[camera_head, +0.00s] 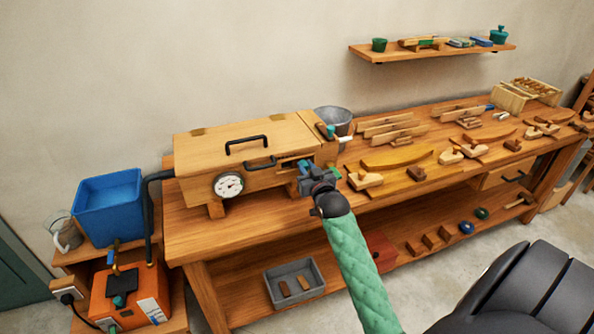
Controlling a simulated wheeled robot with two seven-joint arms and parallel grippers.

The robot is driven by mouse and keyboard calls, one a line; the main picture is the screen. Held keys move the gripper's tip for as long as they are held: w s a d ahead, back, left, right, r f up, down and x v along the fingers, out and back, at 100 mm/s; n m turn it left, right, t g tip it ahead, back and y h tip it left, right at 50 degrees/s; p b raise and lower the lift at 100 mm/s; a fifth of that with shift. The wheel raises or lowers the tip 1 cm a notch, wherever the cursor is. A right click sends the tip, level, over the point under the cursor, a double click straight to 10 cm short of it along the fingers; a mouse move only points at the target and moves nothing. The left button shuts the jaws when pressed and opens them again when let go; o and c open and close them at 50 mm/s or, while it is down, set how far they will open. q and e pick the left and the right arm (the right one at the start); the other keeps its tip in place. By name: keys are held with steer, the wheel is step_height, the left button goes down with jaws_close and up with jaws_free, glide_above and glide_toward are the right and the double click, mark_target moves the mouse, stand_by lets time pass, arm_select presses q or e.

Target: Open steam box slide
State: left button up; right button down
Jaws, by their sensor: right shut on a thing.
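The steam box (195,155) is a long wooden box at the left end of the workbench, with a round dial gauge (229,185) on its front and a black handle on its lid. My right gripper (308,172), on the green-sleeved arm, is at the box's front right by this opening. It is shut on a part there, probably the slide, which the gripper mostly hides. My left gripper is not in view.
A metal bucket (335,117) stands behind the box's right end. Wooden planes and curved pieces (398,160) cover the workbench (240,223) to the right.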

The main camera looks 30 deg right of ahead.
steer(key=shift+d, duration=0.25)
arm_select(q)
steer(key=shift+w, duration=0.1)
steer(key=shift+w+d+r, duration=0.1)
arm_select(e)
steer(key=c, duration=1.3)
jaws_free()
steer(key=shift+s+d, duration=0.1)
steer(key=shift+d, duration=0.1)
steer(key=shift+a, duration=0.1)
steer(key=shift+s+f, duration=0.1)
steer(key=shift+s, duration=0.15)
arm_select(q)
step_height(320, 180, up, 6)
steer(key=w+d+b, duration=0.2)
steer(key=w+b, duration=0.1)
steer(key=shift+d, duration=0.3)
arm_select(e)
steer(key=shift+v, duration=3.65)
